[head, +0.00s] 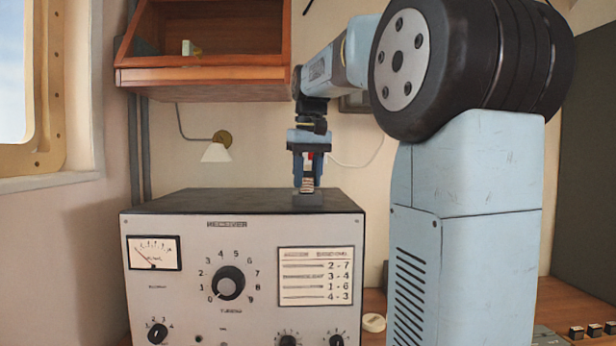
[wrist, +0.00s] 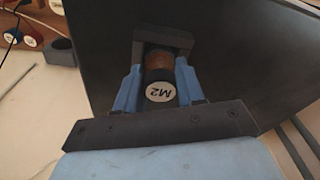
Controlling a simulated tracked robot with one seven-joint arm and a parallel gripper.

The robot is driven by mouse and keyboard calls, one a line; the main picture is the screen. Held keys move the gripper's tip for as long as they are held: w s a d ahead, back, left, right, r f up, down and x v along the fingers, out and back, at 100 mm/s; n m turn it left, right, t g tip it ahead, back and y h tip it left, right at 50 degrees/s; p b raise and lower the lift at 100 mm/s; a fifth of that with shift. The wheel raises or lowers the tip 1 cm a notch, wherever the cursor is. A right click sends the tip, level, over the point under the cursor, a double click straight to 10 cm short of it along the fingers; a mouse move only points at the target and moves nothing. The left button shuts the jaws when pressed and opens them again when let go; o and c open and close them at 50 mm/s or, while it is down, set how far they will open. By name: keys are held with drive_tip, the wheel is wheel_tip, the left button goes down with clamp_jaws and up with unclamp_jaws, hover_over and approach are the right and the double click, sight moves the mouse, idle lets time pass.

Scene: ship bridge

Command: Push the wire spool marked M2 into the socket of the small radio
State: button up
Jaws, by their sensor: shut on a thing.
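The wire spool marked M2 (wrist: 161,92) has a white end label and brown wire. My gripper (wrist: 158,99) is shut on it, with one blue finger on each side. In the head view my gripper (head: 307,182) points down over the top of the small radio (head: 240,200), a grey box with a dark top. The copper-coloured spool (head: 307,184) shows between the fingers. A small dark grey socket block (head: 308,201) sits on the radio's top directly below; it also shows beyond the spool in the wrist view (wrist: 163,36). How deep the spool sits in it is hidden.
In the wrist view, red and blue spools (wrist: 30,38) and a dark ring-shaped block (wrist: 60,51) lie at the upper left. A wooden wall cabinet (head: 205,75) and a wall lamp (head: 216,151) are left of my arm. A cable (head: 365,160) hangs behind.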

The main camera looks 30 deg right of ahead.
drive_tip(key=shift+f, duration=0.55)
idle(1.9)
drive_tip(key=o, duration=1.1)
drive_tip(key=shift+o, duration=0.2)
drive_tip(key=shift+r, duration=0.1)
wheel_tip(320, 180, up, 13)
drive_tip(key=s, duration=0.1)
drive_tip(key=shift+s+r, duration=0.2)
drive_tip(key=shift+s, duration=0.05)
drive_tip(key=s+a+f+t, duration=0.1)
drive_tip(key=s+a+f, duration=0.2)
drive_tip(key=s+f, duration=0.4)
drive_tip(key=s+a+f+t, duration=0.1)
drive_tip(key=s+a+f, duration=0.2)
drive_tip(key=s+f, duration=0.4)
drive_tip(key=s+a+f+t, duration=0.2)
drive_tip(key=s+f, duration=0.5)
drive_tip(key=f, duration=1.1)
drive_tip(key=shift+a+f, duration=0.35)
drive_tip(key=shift+a, duration=0.15)
